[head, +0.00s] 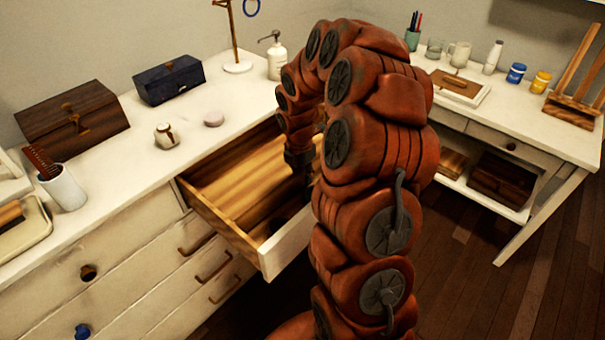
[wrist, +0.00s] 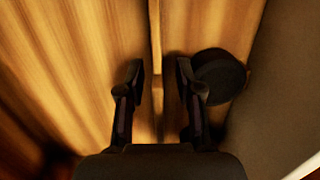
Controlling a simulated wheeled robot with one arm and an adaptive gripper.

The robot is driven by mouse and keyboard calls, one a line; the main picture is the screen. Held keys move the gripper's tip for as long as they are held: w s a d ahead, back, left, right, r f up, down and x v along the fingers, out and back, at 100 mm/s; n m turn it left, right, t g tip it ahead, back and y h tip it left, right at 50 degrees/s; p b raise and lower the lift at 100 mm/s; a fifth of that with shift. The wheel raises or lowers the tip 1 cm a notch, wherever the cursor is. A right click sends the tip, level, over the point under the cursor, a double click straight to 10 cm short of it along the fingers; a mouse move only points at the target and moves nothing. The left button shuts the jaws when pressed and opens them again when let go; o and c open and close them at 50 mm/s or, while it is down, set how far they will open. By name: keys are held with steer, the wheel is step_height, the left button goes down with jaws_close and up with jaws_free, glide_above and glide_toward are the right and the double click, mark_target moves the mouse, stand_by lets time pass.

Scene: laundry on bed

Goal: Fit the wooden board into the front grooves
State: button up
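An open drawer (head: 232,222) with a wooden inside juts from the white dresser. My gripper (head: 300,165) reaches down into its right part, and my arm hides much of that side. In the wrist view, my gripper's two dark fingers (wrist: 160,85) stand apart. A narrow pale wood strip (wrist: 156,45) runs between them, with a gap visible on each side. It may be the wooden board's edge, but I cannot tell. Striped wood surfaces lie on both sides of it. I cannot make out the front grooves.
A dark round object (wrist: 220,75) lies just right of the fingers, beside a drab wall (wrist: 275,90). A white desk (head: 540,135) stands at right.

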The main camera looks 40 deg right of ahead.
steer(key=r, duration=0.7)
steer(key=a+r, duration=0.1)
steer(key=r, duration=0.3)
steer(key=shift+s, duration=0.1)
steer(key=shift+r, duration=0.45)
steer(key=shift+s+a+r, duration=0.15)
steer(key=shift+a+r, duration=0.05)
steer(key=s+a+r+m+p, duration=0.4)
steer(key=s+a+r+m, duration=0.45)
steer(key=s+a, duration=0.4)
steer(key=s+a+r+m+g+p, duration=0.1)
steer(key=s+a+m+p, duration=0.1)
steer(key=s+m, duration=0.4)
steer(key=s+a+r+m+g+y+p, duration=0.1)
steer(key=s+a+m, duration=0.3)
steer(key=s, duration=0.7)
steer(key=shift+s+a+r+m+p, duration=0.2)
steer(key=shift+a+m+p, duration=0.3)
steer(key=shift+m, duration=0.55)
